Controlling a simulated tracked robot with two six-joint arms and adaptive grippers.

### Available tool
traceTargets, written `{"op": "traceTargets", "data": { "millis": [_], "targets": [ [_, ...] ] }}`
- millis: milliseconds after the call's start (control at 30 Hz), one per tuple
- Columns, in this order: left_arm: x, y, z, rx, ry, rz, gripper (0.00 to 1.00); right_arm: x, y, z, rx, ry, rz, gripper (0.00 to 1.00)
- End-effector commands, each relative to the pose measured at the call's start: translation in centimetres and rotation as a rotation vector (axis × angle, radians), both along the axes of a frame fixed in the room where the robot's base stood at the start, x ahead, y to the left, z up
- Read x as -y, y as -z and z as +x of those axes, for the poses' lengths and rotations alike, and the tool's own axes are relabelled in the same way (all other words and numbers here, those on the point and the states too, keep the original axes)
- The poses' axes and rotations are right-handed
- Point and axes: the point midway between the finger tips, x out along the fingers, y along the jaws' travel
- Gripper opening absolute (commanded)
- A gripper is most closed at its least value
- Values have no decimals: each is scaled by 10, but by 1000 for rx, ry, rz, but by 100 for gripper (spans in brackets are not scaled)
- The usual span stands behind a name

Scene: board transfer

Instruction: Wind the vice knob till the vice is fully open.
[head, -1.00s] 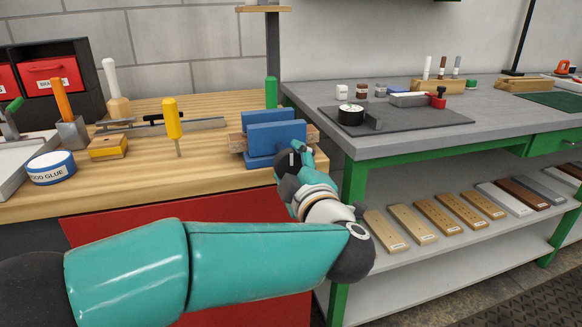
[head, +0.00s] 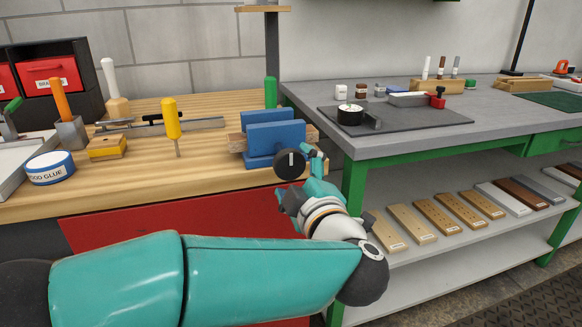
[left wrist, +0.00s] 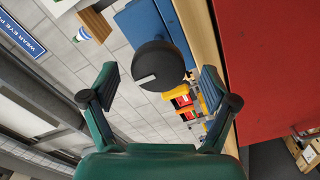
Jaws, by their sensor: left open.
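The blue vice (head: 275,138) sits at the front right corner of the wooden bench, with wood between or behind its jaws. Its black round knob (head: 290,164) with a white mark faces the front, and the mark stands nearly upright in the head view. My left gripper (head: 312,168) is open just in front and to the right of the knob. In the left wrist view the knob (left wrist: 158,66) lies between and beyond the two open fingers, apart from both, and the blue vice body (left wrist: 150,22) is behind it. My right gripper is in neither view.
On the wooden bench (head: 200,178) stand a yellow-handled tool (head: 173,120), a glue tin (head: 50,168) and a yellow block (head: 107,147). The grey table (head: 400,142) with a green frame stands close on the right. A red panel (head: 170,235) is below the bench edge.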

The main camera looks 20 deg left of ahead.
Motion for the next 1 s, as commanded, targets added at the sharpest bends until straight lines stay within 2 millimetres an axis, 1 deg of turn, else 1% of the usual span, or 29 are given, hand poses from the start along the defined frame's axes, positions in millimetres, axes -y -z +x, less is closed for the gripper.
{"op": "traceTargets", "data": {
  "millis": [33,100,300,400,500,633,867,933,1000],
  "targets": [
    [7,0,-9,0,6,0,86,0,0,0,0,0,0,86],
    [16,0,-21,1,6,1,86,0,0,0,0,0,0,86],
    [37,0,-53,1,4,-1,86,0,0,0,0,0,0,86],
    [44,1,-64,0,2,0,86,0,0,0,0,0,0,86],
    [48,1,-71,-1,0,0,86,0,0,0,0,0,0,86],
    [50,1,-74,-1,0,0,86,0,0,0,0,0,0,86],
    [49,1,-74,-1,-1,-1,86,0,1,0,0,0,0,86],
    [49,3,-72,-4,2,4,86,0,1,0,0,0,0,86],
    [50,10,-65,-14,16,25,86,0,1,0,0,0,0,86]
  ]
}}
